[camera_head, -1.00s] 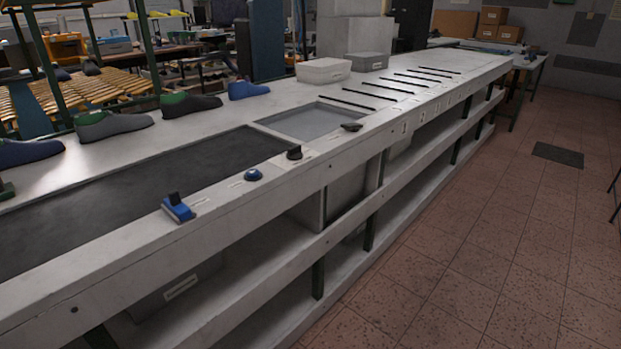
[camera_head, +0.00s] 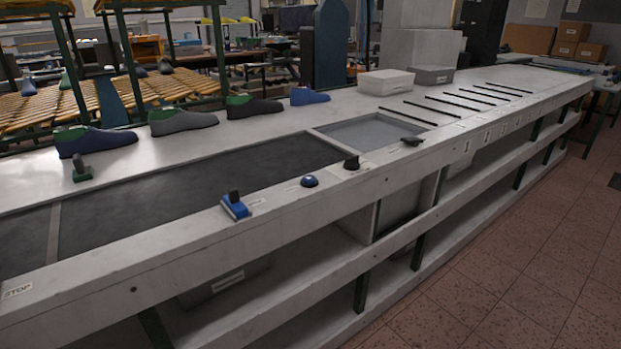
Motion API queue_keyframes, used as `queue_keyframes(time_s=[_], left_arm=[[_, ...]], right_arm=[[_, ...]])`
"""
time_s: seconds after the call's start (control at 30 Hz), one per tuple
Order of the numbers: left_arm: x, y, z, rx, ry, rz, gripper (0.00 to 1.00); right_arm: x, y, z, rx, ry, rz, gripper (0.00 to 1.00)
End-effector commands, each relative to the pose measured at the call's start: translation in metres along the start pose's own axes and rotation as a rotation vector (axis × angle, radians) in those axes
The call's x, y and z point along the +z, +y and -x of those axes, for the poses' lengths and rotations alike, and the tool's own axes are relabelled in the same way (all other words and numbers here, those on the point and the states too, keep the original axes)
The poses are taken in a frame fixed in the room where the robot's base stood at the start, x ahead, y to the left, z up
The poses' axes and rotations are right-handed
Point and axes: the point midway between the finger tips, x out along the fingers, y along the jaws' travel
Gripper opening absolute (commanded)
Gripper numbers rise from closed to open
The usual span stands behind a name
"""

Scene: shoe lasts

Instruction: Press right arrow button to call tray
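A long white counter (camera_head: 160,252) runs from lower left to upper right. On its front ledge are a blue block with a dark lever (camera_head: 235,207), a round blue button (camera_head: 309,181), a black knob (camera_head: 352,163) and a flat black piece (camera_head: 412,141). Small labels lie beside some of them, too small to read. I cannot tell which one is the right arrow button. A grey recessed square (camera_head: 365,134) lies behind the knob; I cannot tell whether it is a tray. Neither of my grippers is in view.
A dark belt (camera_head: 200,180) is sunk in the counter. Several shoe lasts (camera_head: 184,122) stand behind it, near a small green piece (camera_head: 82,169). A "STOP" label (camera_head: 17,290) is at the left front. White (camera_head: 386,82) and grey (camera_head: 432,74) boxes stand farther back. Tiled floor (camera_head: 500,290) at right is clear.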

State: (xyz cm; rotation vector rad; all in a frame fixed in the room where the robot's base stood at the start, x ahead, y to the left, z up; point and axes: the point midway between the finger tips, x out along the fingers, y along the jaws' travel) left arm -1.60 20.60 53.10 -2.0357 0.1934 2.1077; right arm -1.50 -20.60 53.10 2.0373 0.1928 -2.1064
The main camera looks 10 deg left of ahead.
Motion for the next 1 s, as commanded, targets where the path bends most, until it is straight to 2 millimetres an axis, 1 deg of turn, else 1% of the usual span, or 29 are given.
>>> queue_keyframes(time_s=[0.17, 0.2, 0.27, 0.3, 0.37, 0.4, 0.47, 0.5, 1.0], left_arm=[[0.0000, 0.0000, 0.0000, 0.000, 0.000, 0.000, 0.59], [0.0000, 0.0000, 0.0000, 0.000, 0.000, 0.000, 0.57], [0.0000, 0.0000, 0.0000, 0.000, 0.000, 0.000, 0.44], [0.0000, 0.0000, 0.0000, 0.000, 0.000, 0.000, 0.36], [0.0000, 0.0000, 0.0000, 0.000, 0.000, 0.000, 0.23], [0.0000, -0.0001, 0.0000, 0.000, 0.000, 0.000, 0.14], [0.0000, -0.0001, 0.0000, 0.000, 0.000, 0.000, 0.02], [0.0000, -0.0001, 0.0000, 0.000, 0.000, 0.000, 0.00], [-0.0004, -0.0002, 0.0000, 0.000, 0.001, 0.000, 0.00]], right_arm=[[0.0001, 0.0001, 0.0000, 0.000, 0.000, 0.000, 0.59], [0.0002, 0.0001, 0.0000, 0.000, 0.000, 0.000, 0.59], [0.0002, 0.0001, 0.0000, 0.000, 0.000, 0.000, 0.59], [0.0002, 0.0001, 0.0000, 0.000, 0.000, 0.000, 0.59], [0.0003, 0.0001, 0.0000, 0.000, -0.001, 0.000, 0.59], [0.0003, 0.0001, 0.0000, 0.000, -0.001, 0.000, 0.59], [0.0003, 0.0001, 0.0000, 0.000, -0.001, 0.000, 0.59], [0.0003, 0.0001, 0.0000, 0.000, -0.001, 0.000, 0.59], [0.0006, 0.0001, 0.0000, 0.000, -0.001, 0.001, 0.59]])
